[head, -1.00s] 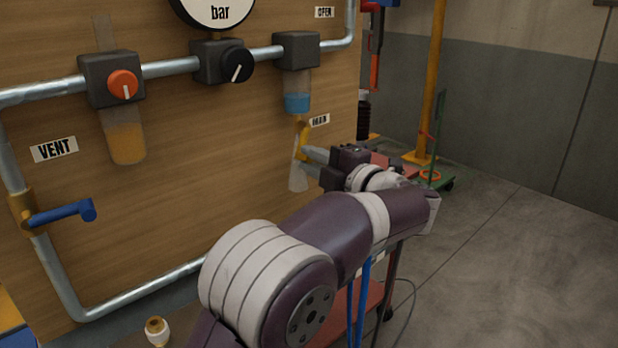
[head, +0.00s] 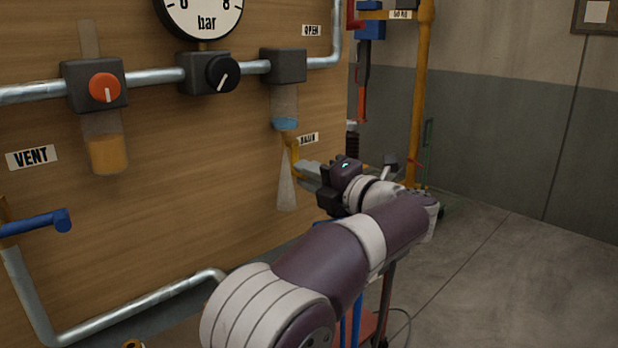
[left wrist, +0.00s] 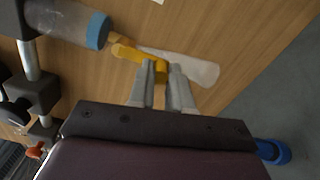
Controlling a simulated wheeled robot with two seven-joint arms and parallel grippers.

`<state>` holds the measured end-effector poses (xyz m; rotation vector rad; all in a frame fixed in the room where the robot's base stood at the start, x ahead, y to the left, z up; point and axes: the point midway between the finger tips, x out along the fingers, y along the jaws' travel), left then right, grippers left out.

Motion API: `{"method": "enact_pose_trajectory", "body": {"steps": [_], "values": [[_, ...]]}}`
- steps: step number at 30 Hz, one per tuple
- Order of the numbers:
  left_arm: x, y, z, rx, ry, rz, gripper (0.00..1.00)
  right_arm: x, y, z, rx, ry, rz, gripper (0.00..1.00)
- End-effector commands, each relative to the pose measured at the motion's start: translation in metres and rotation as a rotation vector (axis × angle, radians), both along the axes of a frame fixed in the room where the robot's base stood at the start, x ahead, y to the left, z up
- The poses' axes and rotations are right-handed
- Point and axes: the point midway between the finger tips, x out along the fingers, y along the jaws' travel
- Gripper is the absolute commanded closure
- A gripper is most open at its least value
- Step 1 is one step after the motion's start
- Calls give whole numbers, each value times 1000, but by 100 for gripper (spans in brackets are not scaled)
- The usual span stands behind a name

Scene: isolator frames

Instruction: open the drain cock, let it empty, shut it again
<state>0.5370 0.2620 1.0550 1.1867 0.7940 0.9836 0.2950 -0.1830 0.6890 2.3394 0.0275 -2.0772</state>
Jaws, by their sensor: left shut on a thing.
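The drain cock (head: 293,150) is a small yellow fitting under the clear right-hand bowl (head: 285,102) on the wooden panel. A shallow layer of blue liquid (head: 285,124) lies at the bowl's bottom. A pale cone of spray (head: 286,185) comes down below the cock. My left gripper (head: 306,168) reaches it from the right. In the left wrist view, my left gripper's fingers (left wrist: 161,73) are closed on the yellow lever of the drain cock (left wrist: 127,52), with the spray (left wrist: 196,68) beyond. The fingers partly hide the lever. My right gripper is not in view.
On the same pipe are a black knob (head: 222,73) and an orange knob (head: 104,87) above a bowl of amber liquid (head: 108,155). A blue-handled valve (head: 38,222) is at far left. Yellow posts stand right of the panel; the floor at right is clear.

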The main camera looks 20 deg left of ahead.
Motion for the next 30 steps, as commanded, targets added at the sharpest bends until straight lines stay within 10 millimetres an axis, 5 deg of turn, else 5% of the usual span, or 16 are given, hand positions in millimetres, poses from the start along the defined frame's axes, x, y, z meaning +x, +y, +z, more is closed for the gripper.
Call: {"method": "enact_pose_trajectory", "body": {"steps": [6,7,9,20,30], "values": [[0,0,-1,0,3,-1,100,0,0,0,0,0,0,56],[0,0,-1,0,3,-1,71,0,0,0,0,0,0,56],[0,0,-1,0,3,-1,56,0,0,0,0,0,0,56],[-3,-9,1,0,2,-2,56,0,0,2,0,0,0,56],[-36,-90,1,1,3,-6,56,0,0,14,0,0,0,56]]}}
